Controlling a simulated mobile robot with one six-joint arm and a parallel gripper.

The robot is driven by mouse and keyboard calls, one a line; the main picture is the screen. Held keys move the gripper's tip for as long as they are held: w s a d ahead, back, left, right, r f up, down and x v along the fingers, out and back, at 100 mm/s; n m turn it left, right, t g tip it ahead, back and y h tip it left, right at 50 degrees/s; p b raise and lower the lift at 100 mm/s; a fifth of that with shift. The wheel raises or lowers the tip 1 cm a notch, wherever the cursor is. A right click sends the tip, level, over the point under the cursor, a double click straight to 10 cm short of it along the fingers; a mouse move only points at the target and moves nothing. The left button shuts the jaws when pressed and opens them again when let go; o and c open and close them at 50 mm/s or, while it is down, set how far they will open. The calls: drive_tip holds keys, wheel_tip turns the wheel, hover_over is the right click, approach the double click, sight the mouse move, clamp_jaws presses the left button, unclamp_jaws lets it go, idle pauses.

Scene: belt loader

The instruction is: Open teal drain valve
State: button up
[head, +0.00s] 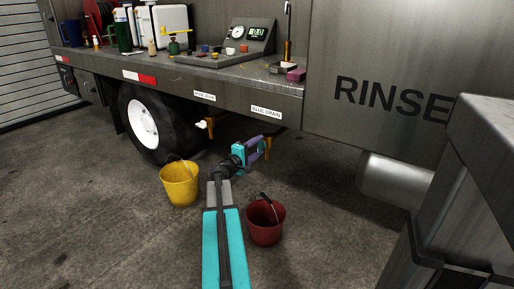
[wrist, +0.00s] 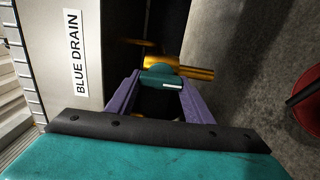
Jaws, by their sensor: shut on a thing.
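The teal valve handle (wrist: 161,80) sits on a brass drain pipe (wrist: 180,65) in the wrist view, beside the BLUE DRAIN label (wrist: 80,55). My gripper (wrist: 160,86) has its two purple fingers on either side of the handle, shut on it. A small white mark shows on the handle's face. In the head view my gripper (head: 260,146) reaches under the truck's deck edge, below the BLUE DRAIN label, and hides the teal handle. Part of the brass drain shows just right of the fingers.
A second brass drain with a white handle (head: 202,125) hangs to the left. A yellow bucket (head: 180,186) stands left of my arm and a red bucket (head: 265,226) right of it. A truck wheel (head: 145,125) is behind. A grey metal cabinet (head: 470,200) stands at right.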

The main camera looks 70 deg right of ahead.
drive_tip(key=shift+r, duration=0.1)
drive_tip(key=o, duration=1)
drive_tip(key=shift+o, duration=0.2)
drive_tip(key=p+v, duration=0.2)
drive_tip(key=v, duration=1.1)
drive_tip(key=shift+a, duration=0.4)
drive_tip(key=shift+w, duration=0.15)
